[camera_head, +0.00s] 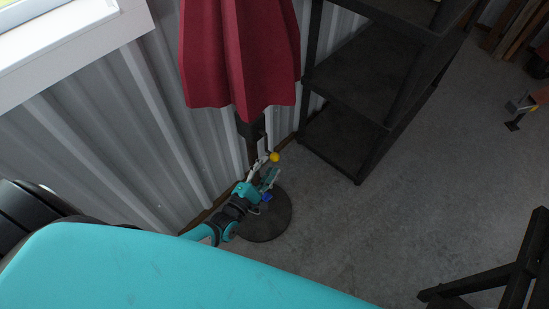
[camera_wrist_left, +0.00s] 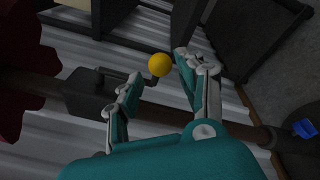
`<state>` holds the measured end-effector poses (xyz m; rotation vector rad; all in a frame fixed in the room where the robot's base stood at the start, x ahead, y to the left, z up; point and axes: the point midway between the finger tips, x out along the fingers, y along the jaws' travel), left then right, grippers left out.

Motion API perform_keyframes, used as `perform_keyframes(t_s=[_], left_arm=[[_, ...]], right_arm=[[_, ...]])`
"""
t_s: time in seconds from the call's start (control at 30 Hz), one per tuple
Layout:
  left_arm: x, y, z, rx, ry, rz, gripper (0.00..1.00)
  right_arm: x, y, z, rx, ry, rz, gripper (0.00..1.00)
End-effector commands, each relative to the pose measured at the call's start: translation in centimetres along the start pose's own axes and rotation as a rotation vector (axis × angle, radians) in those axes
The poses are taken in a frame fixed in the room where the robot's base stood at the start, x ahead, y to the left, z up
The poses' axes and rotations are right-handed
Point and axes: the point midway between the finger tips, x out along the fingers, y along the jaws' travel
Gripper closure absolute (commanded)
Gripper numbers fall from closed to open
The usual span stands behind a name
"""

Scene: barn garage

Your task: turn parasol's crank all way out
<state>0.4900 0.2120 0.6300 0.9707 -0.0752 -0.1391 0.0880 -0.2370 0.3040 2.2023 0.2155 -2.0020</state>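The parasol (camera_head: 240,55) is closed, with dark red cloth, and stands by the corrugated wall. Its pole carries a dark crank housing (camera_wrist_left: 92,92), and a short crank arm (camera_wrist_left: 136,78) ends in a yellow ball knob (camera_head: 275,157). My left gripper (camera_head: 268,170) is at the crank, just below the knob in the head view. In the left wrist view its two fingers are apart, with the yellow knob (camera_wrist_left: 159,65) between or just beyond the tips. I cannot tell whether either finger touches it. My right gripper is not in view.
The round dark parasol base (camera_head: 265,225) rests on the concrete floor. A black shelf unit (camera_head: 345,135) stands close right of the parasol. A dark wooden frame (camera_head: 500,275) is at the lower right. The floor between them is clear.

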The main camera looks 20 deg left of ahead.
Motion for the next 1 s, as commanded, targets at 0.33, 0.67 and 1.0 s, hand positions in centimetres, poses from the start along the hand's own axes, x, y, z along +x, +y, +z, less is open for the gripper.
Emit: perform_keyframes(t_s=[0.33, 0.67, 1.0], left_arm=[[4.6, -0.1, -0.1, 0.001, 0.001, 0.0, 0.6], [4.9, 0.0, -0.1, 0.001, 0.001, -0.001, 0.6], [4.9, -0.1, -0.1, 0.002, 0.001, -0.002, 1.0]], right_arm=[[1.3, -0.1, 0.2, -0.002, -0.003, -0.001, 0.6], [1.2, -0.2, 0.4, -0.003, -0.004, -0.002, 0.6], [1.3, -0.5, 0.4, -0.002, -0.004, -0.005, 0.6]])
